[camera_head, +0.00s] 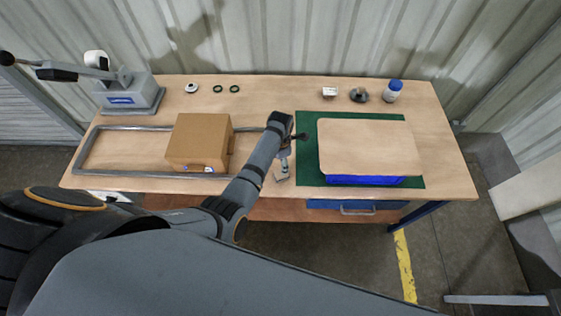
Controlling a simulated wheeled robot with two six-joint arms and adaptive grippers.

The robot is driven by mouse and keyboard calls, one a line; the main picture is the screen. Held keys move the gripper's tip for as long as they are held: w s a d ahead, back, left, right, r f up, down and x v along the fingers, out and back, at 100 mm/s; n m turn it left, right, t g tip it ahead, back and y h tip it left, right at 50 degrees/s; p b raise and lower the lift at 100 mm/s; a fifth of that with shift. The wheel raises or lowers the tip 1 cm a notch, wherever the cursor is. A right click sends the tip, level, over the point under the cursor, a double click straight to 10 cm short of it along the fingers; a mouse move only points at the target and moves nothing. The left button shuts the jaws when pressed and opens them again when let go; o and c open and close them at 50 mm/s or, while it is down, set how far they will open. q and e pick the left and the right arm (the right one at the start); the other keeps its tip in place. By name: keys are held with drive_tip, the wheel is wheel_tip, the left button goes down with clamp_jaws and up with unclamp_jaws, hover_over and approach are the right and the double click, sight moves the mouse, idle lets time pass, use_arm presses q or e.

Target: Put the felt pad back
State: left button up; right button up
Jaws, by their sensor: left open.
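A flat green mat (306,166) lies on the right half of the wooden table. A blue-sided box (365,180) with a large tan top (366,146) stands on it. I cannot tell for sure which flat piece is the felt pad. My left gripper (301,137) is open, above the mat's left edge, beside the left side of the tan top and apart from it. Nothing shows between its fingers. A small grey-white tool (282,170) lies just below it on the table, partly hidden by my arm. My right gripper is out of view.
A cardboard box (199,142) stands inside a grey rail frame (85,150) on the left. A lever press (130,92) is at the back left. A blue drawer (355,205) is below.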

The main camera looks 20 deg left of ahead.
use_arm(q)
drive_tip(key=shift+r+b, duration=0.35)
drive_tip(key=shift+r, duration=1.4)
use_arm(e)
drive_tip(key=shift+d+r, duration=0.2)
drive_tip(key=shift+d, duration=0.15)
